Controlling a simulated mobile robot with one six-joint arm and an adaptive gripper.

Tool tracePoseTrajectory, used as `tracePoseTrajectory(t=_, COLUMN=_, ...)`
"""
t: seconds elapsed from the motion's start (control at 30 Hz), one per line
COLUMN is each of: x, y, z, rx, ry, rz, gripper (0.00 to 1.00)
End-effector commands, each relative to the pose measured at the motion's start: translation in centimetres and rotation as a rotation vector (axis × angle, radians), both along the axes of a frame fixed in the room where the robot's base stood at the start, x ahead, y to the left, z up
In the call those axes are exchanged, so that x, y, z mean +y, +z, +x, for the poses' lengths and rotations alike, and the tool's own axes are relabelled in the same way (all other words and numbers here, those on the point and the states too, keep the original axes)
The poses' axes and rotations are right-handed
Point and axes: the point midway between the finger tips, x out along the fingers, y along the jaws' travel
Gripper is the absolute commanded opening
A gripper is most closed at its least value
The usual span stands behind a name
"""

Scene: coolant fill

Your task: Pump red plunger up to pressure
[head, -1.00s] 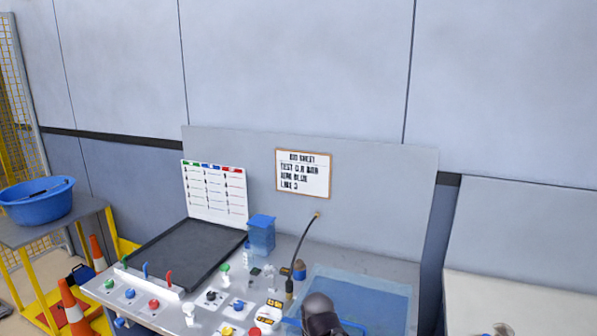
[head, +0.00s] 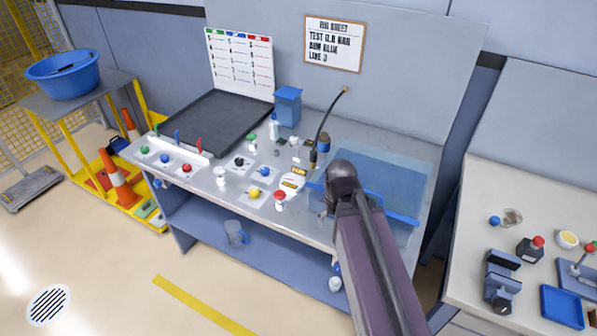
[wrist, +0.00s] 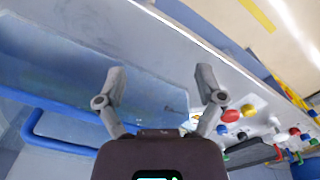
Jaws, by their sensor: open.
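A red-topped white plunger (head: 280,198) stands upright near the bench's front edge, right of a yellow-topped one (head: 254,194). Red tops also show in the wrist view (wrist: 231,115), right of my gripper; I cannot tell which is the plunger. My gripper (wrist: 162,80) is open, with nothing between its spread fingers. In the head view my dark wrist is over the front of the blue tray at the bench's right, right of the red plunger and apart from it. The fingertips are mostly hidden there.
A clear blue tray (head: 392,172) with a blue bar fills the bench's right end. A thin black hose (head: 328,118) stands up behind. Red, green and blue controls are at left beside a black tray (head: 222,118). A job sheet (head: 333,44) hangs behind.

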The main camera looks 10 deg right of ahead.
Motion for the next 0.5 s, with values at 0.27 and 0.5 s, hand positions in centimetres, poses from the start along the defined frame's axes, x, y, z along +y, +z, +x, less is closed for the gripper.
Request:
tracePoseTrajectory(t=0.27, x=0.04, y=0.06, z=0.09, rx=0.000, ry=0.008, rz=0.000, gripper=0.40)
tracePoseTrajectory(t=0.5, x=0.48, y=0.55, z=0.98, rx=0.000, ry=0.103, rz=0.000, gripper=0.00)
